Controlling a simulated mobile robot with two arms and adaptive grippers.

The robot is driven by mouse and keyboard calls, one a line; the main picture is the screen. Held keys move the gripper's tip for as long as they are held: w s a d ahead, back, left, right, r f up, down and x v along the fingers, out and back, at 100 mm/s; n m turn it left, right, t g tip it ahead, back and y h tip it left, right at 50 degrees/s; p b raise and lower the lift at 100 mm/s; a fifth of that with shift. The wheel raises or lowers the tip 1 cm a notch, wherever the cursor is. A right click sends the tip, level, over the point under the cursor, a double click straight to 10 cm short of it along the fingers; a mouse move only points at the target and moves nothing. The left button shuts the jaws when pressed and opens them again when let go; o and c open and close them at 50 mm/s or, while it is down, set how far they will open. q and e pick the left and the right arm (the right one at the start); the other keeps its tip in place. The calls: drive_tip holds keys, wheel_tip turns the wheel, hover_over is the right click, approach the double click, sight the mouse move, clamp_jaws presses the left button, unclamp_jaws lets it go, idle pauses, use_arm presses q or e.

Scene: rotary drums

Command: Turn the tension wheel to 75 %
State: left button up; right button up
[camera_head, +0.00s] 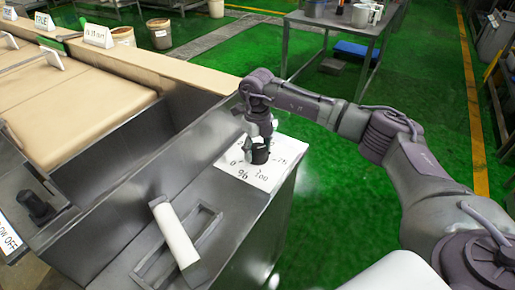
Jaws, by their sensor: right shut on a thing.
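The tension wheel appears as a dark round knob (259,155) on a white dial plate (262,181) at the corner of the metal machine housing. My right gripper (258,141) points down from above and is shut on the knob. The fingers and wrist hide much of the knob, and its pointer setting cannot be read. My left gripper is not in view.
A white cylindrical handle (175,234) stands tilted in a slotted metal frame, in front of the dial. A dark switch (38,207) is at the left. A tan conveyor belt (60,103) lies behind. A metal table (341,22) with cups stands at the back over green floor.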

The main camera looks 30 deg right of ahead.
sight(258, 148)
drive_tip(key=m+p, duration=0.1)
drive_tip(key=m, duration=0.6)
idle(0.5)
drive_tip(key=o, duration=1.2)
drive_tip(key=shift+c, duration=0.2)
wheel_tip(258, 148, up, 12)
